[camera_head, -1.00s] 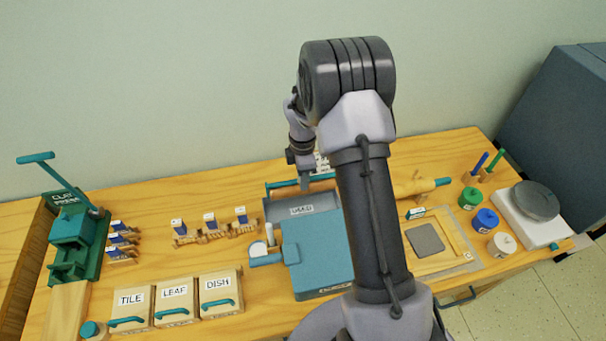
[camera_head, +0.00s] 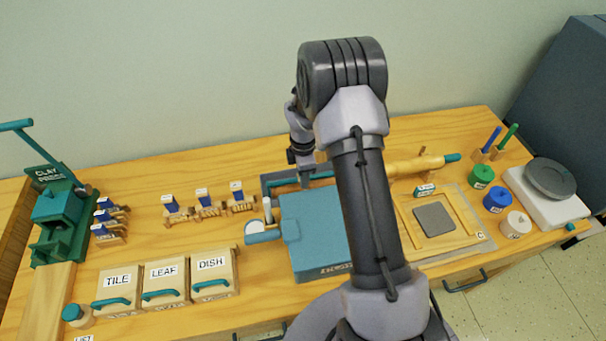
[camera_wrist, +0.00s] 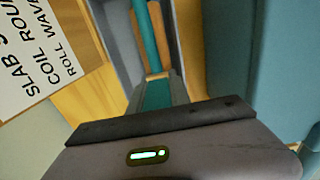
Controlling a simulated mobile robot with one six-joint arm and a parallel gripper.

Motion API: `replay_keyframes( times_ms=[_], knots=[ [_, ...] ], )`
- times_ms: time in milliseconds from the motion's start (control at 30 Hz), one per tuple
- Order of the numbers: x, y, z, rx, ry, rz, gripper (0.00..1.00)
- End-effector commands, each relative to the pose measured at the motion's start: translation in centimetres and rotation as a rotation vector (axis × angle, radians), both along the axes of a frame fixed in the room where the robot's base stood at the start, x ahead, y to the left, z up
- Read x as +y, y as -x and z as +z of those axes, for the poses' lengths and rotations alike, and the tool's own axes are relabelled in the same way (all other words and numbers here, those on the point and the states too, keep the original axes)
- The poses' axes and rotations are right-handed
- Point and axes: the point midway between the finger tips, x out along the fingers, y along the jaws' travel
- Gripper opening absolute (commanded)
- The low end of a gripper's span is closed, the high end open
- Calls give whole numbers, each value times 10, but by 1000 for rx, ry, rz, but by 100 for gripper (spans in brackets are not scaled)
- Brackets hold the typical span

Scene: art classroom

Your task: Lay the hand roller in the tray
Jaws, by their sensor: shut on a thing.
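My gripper (camera_head: 305,178) is down at the grey tray (camera_head: 266,184) behind the blue-teal machine, shut on the hand roller (camera_head: 323,175). The roller looks like a long teal bar crossing the tray in the head view; my arm hides its right part. In the wrist view the gripper (camera_wrist: 157,90) is around a teal part, and the teal bar (camera_wrist: 148,30) runs away from it between grey tray walls (camera_wrist: 117,42). Whether the roller touches the tray floor cannot be told. The machine hides the tray's near part.
The blue-teal machine (camera_head: 315,235) with a side crank stands close in front of the tray. A wooden rolling pin (camera_head: 415,166) lies to the right. Stamps (camera_head: 205,208) stand to the left, with labelled boxes (camera_head: 165,284) nearer. A printed sheet (camera_wrist: 32,50) is beside the tray.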

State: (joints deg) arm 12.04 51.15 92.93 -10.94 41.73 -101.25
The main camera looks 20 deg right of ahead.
Motion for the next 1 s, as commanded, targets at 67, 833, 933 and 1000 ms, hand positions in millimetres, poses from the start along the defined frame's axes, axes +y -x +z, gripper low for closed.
replay_keyframes(
  times_ms=[67, 833, 933, 1000],
  knots=[
    [0, 0, 0, -1, 0, 0, 0],
    [0, 0, 0, 0, 0, 0, 67],
    [0, 0, 2, 0, 0, 0, 67],
    [0, 0, 8, 0, 0, 0, 67]
  ],
)
